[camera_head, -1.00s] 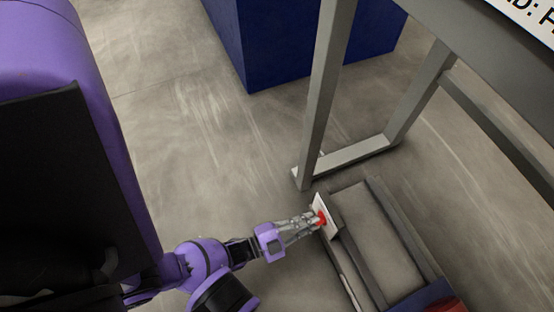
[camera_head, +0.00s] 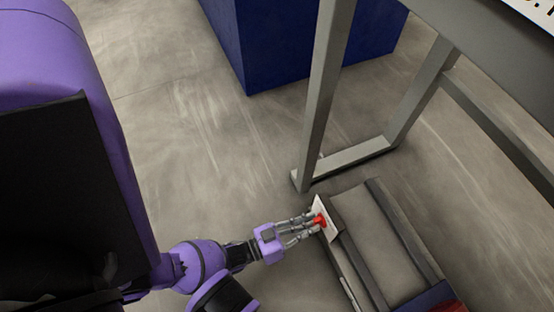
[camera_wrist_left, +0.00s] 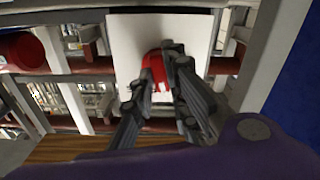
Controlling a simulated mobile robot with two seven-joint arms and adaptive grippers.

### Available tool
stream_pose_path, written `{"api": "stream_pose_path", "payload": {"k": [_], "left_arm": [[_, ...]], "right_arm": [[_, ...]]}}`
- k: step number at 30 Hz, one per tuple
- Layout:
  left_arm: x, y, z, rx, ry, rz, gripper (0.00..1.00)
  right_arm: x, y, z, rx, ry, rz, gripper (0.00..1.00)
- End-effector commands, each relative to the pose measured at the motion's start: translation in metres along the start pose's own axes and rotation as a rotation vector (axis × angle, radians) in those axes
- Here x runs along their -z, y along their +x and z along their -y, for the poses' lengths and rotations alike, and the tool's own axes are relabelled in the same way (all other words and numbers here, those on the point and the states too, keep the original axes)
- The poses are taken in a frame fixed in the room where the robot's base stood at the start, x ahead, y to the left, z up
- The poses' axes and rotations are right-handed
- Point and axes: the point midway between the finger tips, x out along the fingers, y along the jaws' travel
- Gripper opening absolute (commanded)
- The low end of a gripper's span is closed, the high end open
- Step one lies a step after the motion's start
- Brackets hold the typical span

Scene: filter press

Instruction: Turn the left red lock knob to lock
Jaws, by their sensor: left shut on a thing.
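The red lock knob (camera_head: 319,221) sits on a white plate (camera_head: 325,213) at the left end of a low grey frame. In the left wrist view the red knob (camera_wrist_left: 155,70) stands out in front of the white plate (camera_wrist_left: 130,40). My left gripper (camera_head: 311,224) reaches it from the left and is shut on it. In the left wrist view the fingers of my left gripper (camera_wrist_left: 160,80) lie around the knob and partly cover it. My right gripper is not in view.
The low grey frame (camera_head: 375,187) runs to the lower right. A tall grey stand (camera_head: 318,110) rises just behind the plate. A dark blue block (camera_head: 245,50) stands at the back. Another red round part (camera_wrist_left: 22,52) is at the left in the wrist view. The floor (camera_head: 190,150) left of the stand is clear.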

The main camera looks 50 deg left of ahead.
Motion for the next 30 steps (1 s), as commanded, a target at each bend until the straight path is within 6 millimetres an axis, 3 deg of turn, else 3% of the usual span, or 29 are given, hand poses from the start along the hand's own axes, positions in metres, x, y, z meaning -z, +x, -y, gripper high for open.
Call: {"api": "stream_pose_path", "payload": {"k": [15, 30], "left_arm": [[0.0006, -0.0042, 0.0004, 0.003, -0.343, -0.003, 0.00], [0.0008, -0.0043, -0.0003, 0.001, -0.409, -0.003, 0.00]], "right_arm": [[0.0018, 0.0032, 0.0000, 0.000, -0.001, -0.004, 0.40], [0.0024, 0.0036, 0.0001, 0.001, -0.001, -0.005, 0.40]]}}
